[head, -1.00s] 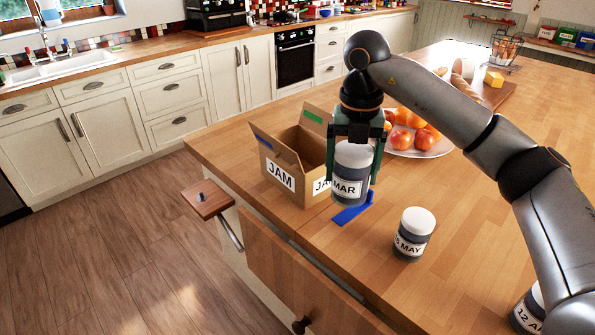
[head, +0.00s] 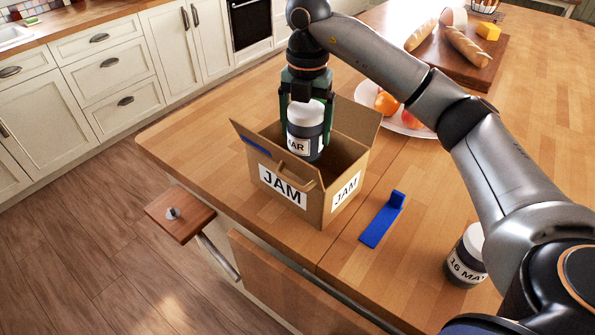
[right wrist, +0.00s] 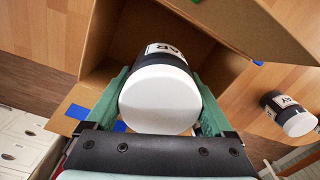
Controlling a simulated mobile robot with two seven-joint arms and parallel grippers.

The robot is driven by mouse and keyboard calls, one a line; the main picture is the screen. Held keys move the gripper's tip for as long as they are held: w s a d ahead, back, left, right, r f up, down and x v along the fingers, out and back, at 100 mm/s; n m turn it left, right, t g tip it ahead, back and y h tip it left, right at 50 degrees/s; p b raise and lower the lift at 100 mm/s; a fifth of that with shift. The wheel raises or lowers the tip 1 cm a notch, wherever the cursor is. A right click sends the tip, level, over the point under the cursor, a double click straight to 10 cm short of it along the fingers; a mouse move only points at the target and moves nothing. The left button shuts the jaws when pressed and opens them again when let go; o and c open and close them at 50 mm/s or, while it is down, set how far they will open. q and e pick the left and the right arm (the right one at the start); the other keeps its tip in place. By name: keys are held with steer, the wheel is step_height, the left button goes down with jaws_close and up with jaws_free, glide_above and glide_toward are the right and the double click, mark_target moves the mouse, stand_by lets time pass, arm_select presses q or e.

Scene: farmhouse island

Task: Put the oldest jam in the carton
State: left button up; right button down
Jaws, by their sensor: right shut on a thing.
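The open cardboard carton (head: 323,205), marked JAM on two sides, stands on the island top near its edge. My right gripper (head: 305,125) is shut on a dark jam jar (head: 304,146) with a white lid and a label ending in "AR". The jar is upright at the carton's opening, its lower part hidden behind the near wall. The right wrist view shows the jar (right wrist: 160,95) between the green fingers, over the carton's inside (right wrist: 120,45). Another jar (head: 466,262), labelled "16 MAY", stands on the island at the right, partly hidden by my arm. My left gripper is out of view.
A blue L-shaped piece (head: 382,220) lies right of the carton. A plate of fruit (head: 402,122) stands behind it. A board (head: 470,72) with bread and cheese is farther back. A drawer front (head: 290,285) sticks out below the island's edge.

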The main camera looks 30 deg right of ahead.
mark_target(307, 109)
steer(key=f, duration=0.4)
steer(key=shift+s+f, duration=0.2)
steer(key=shift+w+f+p, duration=0.1)
steer(key=shift+f+p, duration=0.25)
steer(key=shift+f, duration=1.85)
steer(key=shift+f, duration=0.15)
jaws_free()
step_height(307, 109, up, 12)
steer(key=shift+r, duration=0.15)
